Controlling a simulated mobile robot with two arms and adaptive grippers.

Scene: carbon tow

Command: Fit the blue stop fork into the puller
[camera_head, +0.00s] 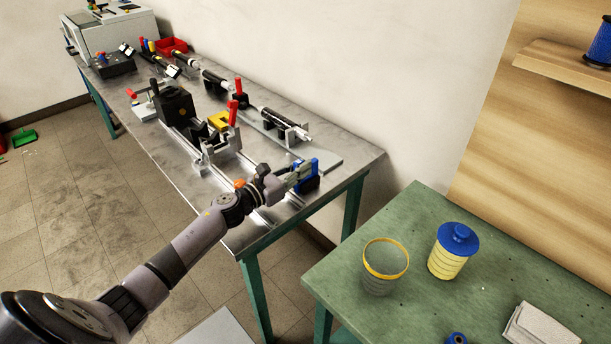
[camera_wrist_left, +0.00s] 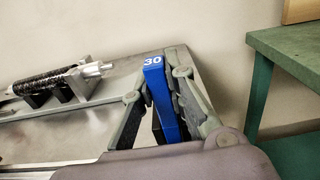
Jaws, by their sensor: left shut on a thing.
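My left gripper (camera_head: 290,177) is at the right end of the grey metal bench. It is shut on the blue stop fork (camera_head: 313,168). In the left wrist view the fork (camera_wrist_left: 155,85) is a blue piece marked "30" between the two fingers (camera_wrist_left: 157,95); its lower part is partly hidden by the gripper. A grey metal carriage (camera_head: 221,157) sits on the bench rails, left of the gripper and apart from the fork. I cannot tell for certain which part is the puller. My right gripper is not in view.
On the bench stand a black block (camera_head: 174,103), a yellow part (camera_head: 219,119), red handles and a shaft in a holder (camera_head: 284,125). A green table (camera_head: 420,310) at the right holds a yellow-rimmed cup (camera_head: 386,265) and a blue-lidded jar (camera_head: 452,250).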

